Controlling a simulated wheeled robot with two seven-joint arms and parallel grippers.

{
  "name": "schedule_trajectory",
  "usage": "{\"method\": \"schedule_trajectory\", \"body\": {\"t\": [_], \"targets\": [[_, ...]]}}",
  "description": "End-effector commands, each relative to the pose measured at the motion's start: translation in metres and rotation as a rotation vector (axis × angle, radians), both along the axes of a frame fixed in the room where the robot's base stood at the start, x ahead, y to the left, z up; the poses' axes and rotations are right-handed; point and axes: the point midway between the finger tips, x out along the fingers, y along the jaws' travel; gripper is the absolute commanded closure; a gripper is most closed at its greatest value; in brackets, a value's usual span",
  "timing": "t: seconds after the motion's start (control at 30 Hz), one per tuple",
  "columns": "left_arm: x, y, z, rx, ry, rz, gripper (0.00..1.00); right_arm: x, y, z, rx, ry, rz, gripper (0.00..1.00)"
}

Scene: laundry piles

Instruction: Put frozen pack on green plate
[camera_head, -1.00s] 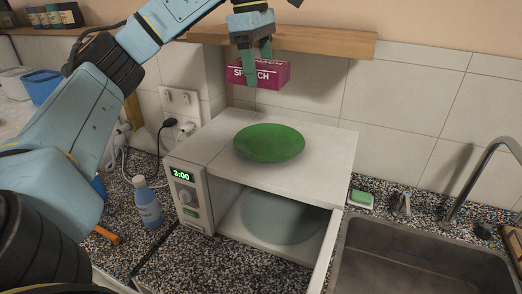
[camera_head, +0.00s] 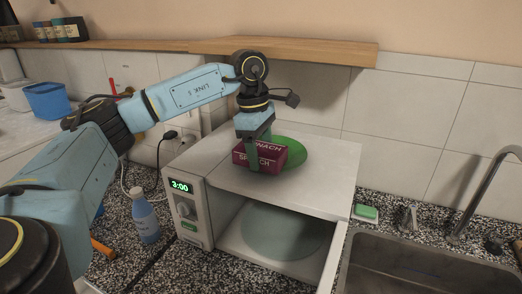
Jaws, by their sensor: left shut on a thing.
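The frozen pack (camera_head: 270,153) is a dark red box with white lettering that reads like spinach. My left gripper (camera_head: 256,160) is shut on it from above. The green plate (camera_head: 294,150) lies on top of the white microwave (camera_head: 230,178). The pack is over the left part of the plate and hides that part. I cannot tell whether the pack touches the plate. My right gripper is not in view.
The microwave door is open, with a glass turntable (camera_head: 280,232) inside. A blue bottle (camera_head: 146,216) stands left of it. A sink (camera_head: 420,265) with a faucet (camera_head: 470,190) and a green sponge (camera_head: 366,212) are at the right. A wooden shelf (camera_head: 320,51) runs along the wall above.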

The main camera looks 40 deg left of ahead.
Motion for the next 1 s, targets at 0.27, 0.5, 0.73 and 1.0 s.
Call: {"method": "schedule_trajectory", "body": {"t": [0.27,0.5,0.73,1.0], "targets": [[0.0,0.0,0.0,-0.001,-0.004,-0.001,0.68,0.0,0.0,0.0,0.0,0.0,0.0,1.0],[0.0,0.0,-0.003,0.0,-0.002,-0.001,0.17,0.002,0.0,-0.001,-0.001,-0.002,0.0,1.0],[0.0,0.0,-0.003,0.0,-0.002,-0.001,0.15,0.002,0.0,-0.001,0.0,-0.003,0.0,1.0],[0.0,0.002,0.019,-0.001,-0.007,0.001,0.15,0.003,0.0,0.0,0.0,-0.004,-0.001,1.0]]}}
